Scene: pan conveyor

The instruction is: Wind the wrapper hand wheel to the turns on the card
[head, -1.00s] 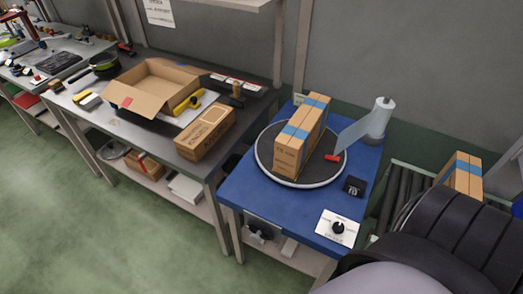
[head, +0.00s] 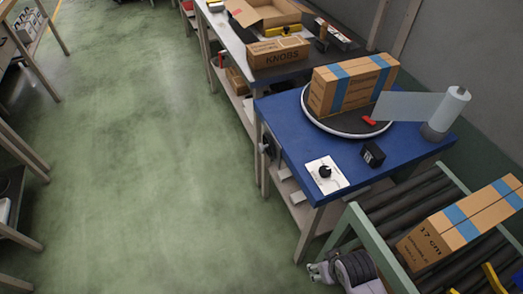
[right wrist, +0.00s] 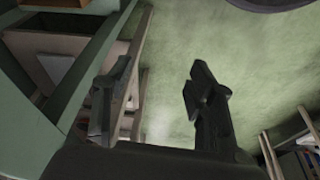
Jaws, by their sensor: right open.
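The blue wrapper table (head: 285,115) bears a round turntable (head: 312,117) with a blue-taped carton (head: 345,88) on it. A roll of clear film (head: 450,108) stands at the table's right, its film reaching to the carton. A dark round part, perhaps the hand wheel (head: 267,150), sits on the table's front side. A white plate with a black knob (head: 325,172) and a small black counter-like block (head: 373,155) lie on top. My right gripper (head: 318,272) is open and empty, low beside the roller conveyor; its spread fingers show in the right wrist view (right wrist: 155,95). My left gripper is out of view.
The green-framed roller conveyor (head: 345,222) at the lower right carries a carton marked 17 cm (head: 465,225). A workbench with a KNOBS box (head: 278,52) stands behind the blue table. The green floor (head: 170,150) at the left is clear.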

